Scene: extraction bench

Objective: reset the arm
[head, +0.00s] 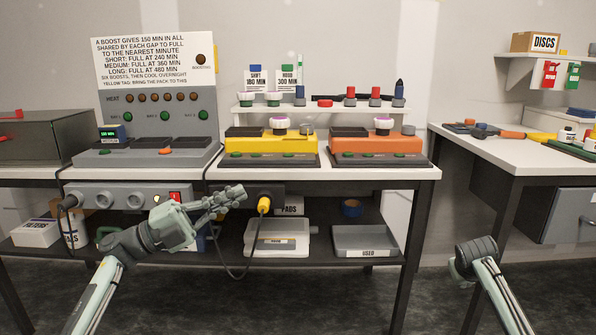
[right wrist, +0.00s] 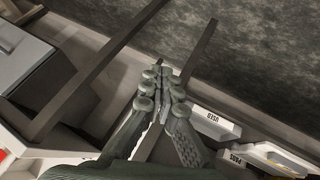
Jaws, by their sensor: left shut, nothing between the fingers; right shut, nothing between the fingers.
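My left arm reaches in from the lower left in the head view. Its gripper (head: 228,197) is shut and empty, in front of the lower part of the bench, left of the yellow plug (head: 264,204). My right forearm shows at the lower right of the head view, with its gripper hidden there. In the right wrist view my right gripper (right wrist: 165,82) is shut with its fingers together and nothing between them. Behind it are the bench frame, the floor and the lower shelf.
The bench (head: 325,175) carries a yellow unit (head: 272,145), an orange unit (head: 375,145) and a grey charger panel (head: 150,110). Below sit a power strip (head: 130,197) with a hanging cable and a tray marked USED (head: 365,240). A right-hand table (head: 510,150) stands beside a floor gap.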

